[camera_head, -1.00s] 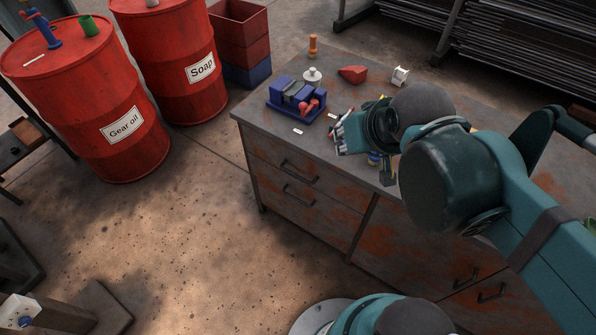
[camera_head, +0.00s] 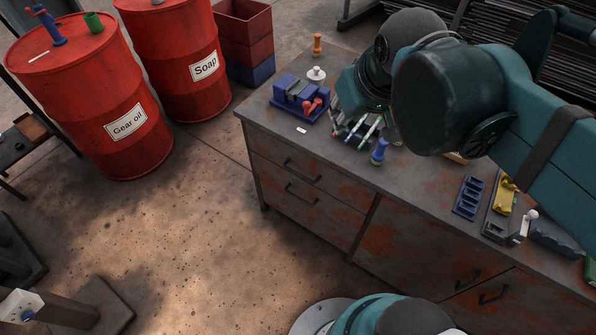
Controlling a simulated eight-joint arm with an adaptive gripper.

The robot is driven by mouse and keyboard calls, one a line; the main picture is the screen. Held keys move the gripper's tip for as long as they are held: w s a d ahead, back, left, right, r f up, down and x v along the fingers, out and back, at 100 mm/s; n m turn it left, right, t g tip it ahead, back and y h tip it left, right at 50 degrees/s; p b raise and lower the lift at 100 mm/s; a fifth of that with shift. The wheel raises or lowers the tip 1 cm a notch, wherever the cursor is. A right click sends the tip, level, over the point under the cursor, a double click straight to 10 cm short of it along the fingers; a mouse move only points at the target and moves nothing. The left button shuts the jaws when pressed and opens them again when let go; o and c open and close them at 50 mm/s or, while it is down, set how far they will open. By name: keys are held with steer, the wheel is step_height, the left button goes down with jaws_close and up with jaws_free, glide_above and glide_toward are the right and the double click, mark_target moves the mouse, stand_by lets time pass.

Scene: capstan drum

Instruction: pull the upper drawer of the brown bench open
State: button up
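The brown bench (camera_head: 420,195), grey-brown with rust patches, runs from the centre to the lower right. Its upper drawer (camera_head: 270,152) is at the left end of the front and looks closed, flush with the front. The drawer has a dark bar handle (camera_head: 302,171). A lower drawer (camera_head: 270,181) with a similar handle (camera_head: 300,195) sits below it, also closed. My gripper (camera_head: 336,118) is above the bench top, behind and to the right of the upper drawer, apart from its handle. My wrist and arm hide most of it, so its fingers cannot be made out clearly.
On the bench top are a blue vise-like block (camera_head: 296,100), several pens (camera_head: 362,133), a blue stamp-like piece (camera_head: 379,152) and a blue tray (camera_head: 469,197). Red drums (camera_head: 95,105) stand at left. The floor before the drawers is clear.

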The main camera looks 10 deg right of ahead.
steer(key=w+a+n+g+h, duration=0.1)
steer(key=w+a+n+g, duration=0.45)
steer(key=w, duration=0.55)
steer(key=n+t, duration=0.1)
steer(key=n, duration=0.1)
glide_above(298, 174)
steer(key=s+a, duration=0.1)
step_height(298, 174, down, 32)
steer(key=shift+s+h, duration=0.15)
steer(key=shift+h, duration=0.15)
steer(key=shift+f, duration=0.25)
steer(key=shift+w+d+f+b, duration=0.15)
steer(key=shift+f+b, duration=0.2)
steer(key=shift+f, duration=0.85)
steer(key=shift+w+d+f+b, duration=0.2)
steer(key=shift+f+b, duration=0.2)
steer(key=shift+f, duration=0.85)
steer(key=shift+w+d+f+b, duration=0.15)
steer(key=shift+f+b, duration=0.2)
steer(key=shift+f, duration=0.85)
steer(key=shift+c, duration=0.2)
jaws_close()
